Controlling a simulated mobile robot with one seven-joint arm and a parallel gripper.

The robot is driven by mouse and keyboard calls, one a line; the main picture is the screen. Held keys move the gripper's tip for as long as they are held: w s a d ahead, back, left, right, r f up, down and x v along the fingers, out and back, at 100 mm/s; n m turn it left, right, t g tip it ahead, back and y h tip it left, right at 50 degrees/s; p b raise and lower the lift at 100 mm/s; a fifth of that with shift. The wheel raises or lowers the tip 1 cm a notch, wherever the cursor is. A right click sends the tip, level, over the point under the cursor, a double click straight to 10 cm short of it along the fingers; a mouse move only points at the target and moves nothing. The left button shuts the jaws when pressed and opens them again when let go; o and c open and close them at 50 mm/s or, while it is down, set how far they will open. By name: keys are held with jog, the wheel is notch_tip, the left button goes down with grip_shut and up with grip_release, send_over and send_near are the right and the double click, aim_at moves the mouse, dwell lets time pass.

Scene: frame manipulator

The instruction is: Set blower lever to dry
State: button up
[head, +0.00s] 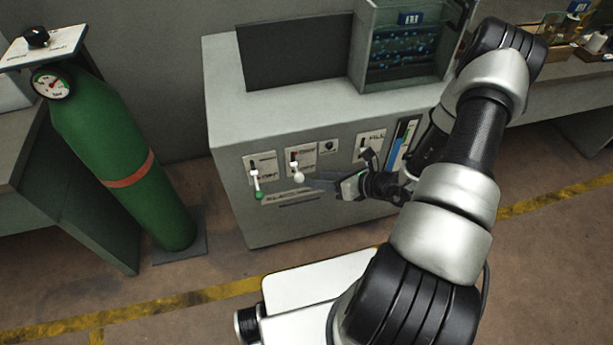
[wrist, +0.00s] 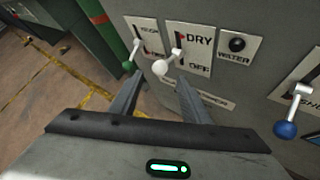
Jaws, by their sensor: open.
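The dry/off lever has a white ball knob (head: 299,177) on a metal arm, on a plate (wrist: 198,52) marked DRY at the top and OFF at the bottom. The lever hangs downward in the head view, toward the OFF end. In the wrist view the white knob (wrist: 160,68) shows just beyond my fingertips, in line with the gap between them. My gripper (wrist: 161,78) is open and empty, with a finger to each side of the knob's line.
A green-knobbed lever (wrist: 128,65) is close on the left. A black WATER knob (wrist: 236,45) and a blue-knobbed lever (wrist: 287,129) are to the right. The grey cabinet (head: 228,150) stands behind them. A green gas cylinder (head: 125,165) stands at the left.

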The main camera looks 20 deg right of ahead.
jog(key=v, duration=0.8)
jog(key=shift+p, duration=0.3)
jog(key=shift+s+d+r, duration=0.1)
jog(key=shift+d, duration=0.05)
jog(key=shift+r, duration=0.1)
